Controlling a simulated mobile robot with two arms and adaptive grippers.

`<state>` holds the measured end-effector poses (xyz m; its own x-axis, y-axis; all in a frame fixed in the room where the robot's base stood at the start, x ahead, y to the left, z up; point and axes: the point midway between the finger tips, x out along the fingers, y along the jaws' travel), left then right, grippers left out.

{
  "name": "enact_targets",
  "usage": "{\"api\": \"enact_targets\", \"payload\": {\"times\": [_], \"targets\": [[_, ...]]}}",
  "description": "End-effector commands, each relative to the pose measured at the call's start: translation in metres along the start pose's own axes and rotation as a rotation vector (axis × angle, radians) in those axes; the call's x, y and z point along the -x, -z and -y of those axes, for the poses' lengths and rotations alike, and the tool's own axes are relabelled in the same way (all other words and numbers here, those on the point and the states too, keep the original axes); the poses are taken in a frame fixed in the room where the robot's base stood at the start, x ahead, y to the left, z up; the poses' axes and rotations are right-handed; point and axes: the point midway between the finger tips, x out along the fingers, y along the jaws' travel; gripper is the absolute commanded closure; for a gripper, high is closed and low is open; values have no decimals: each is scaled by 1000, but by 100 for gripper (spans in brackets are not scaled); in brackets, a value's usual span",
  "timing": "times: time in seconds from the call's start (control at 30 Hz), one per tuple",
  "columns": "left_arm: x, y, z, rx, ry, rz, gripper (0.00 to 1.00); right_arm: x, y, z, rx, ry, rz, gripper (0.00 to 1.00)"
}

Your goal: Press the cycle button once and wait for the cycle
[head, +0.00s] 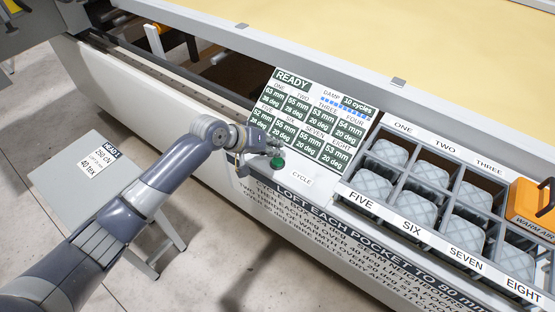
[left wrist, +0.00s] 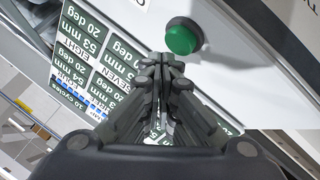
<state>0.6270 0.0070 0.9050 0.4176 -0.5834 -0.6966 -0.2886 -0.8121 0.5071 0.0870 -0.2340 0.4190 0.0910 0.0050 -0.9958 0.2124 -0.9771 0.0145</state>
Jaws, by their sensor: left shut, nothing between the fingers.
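The green round cycle button (head: 277,162) sits on the white ledge beside the CYCLE label (head: 302,177). It also shows large in the left wrist view (left wrist: 183,37), just beyond my fingertips. My left gripper (head: 268,150) is shut and empty, right next to the button at its upper left in the head view. In the left wrist view, the closed fingertips (left wrist: 162,62) show a small gap to the button; I cannot tell their height over it. The display panel (head: 292,75) reads READY, with millimetre and degree values for each pocket. My right gripper is not in view.
A grey tray (head: 411,170) holds quilted pads in pockets labelled ONE to EIGHT. An orange warm-air device (head: 530,203) stands at the right. A small grey table (head: 65,180) with a label stands at the left. The yellow quilting surface (head: 390,40) lies behind.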

Motion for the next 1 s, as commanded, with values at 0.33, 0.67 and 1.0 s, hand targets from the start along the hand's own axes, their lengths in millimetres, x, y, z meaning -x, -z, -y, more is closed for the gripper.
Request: {"api": "enact_targets", "payload": {"times": [0.33, 0.67, 1.0], "targets": [[-6, -4, 4, 1, 0, 0, 100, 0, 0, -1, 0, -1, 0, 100], [-6, -5, 4, 0, 0, 0, 100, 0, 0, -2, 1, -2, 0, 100], [-9, -7, 6, 0, 0, 0, 100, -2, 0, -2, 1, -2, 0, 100]]}}
